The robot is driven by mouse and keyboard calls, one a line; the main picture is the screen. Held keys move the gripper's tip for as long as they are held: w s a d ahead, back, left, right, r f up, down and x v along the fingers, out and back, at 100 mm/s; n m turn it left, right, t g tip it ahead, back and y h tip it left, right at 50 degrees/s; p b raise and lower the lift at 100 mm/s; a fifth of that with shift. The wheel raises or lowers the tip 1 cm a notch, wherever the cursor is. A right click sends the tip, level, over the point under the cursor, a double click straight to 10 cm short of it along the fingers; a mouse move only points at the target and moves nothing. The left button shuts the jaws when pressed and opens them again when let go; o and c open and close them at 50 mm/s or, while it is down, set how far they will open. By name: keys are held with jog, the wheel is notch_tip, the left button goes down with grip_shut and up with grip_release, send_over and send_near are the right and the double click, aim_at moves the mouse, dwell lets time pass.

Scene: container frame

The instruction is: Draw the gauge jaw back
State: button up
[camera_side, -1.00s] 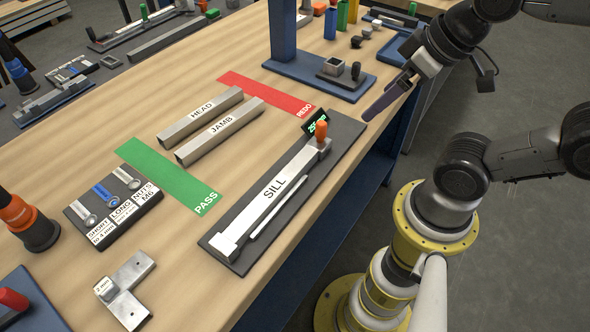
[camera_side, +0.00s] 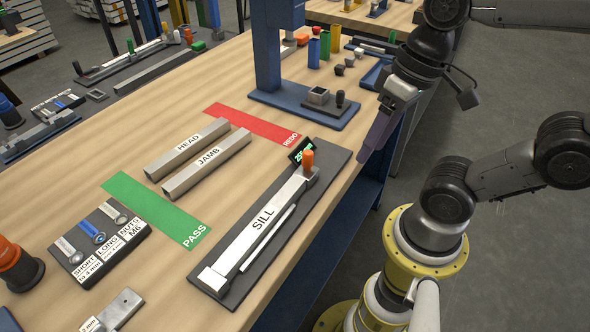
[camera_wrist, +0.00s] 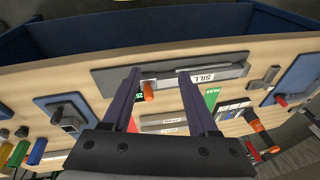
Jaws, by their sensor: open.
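The gauge (camera_side: 317,199) is a long dark base near the bench's front edge, with a white bar marked SILL (camera_side: 240,250) lying along it. The gauge jaw with its orange knob (camera_side: 307,160) is at the far end of the bar, beside a small display with green digits (camera_side: 301,150). In the wrist view, the orange knob (camera_wrist: 148,93) appears between my finger outlines. My gripper (camera_side: 372,143) is open and empty, apart from the knob, to its right in the side view. Both fingers show in the wrist view (camera_wrist: 158,75). The digits are too small to read surely.
Bars marked HEAD (camera_side: 187,144) and JAMB (camera_side: 207,163) lie left of the gauge, between the green PASS strip (camera_side: 153,208) and red REDO strip (camera_side: 255,122). A blue stand (camera_side: 268,70) rises beyond. A labelled tray (camera_side: 140,230) sits at left.

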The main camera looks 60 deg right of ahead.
jog(key=w+d+f+m+g+y, duration=0.1)
jog(key=w+f+m+g+y, duration=0.1)
jog(key=w+m+g+y, duration=0.6)
jog(key=m+t+y, duration=0.8)
jog(key=m, duration=0.2)
send_near(304, 160)
jog(key=a, duration=0.4)
jog(key=w+a, duration=0.1)
jog(key=a, duration=0.6)
jog(key=shift+w+a, duration=0.3)
jog(key=shift+a, duration=0.05)
jog(key=shift+c, duration=0.2)
grip_shut()
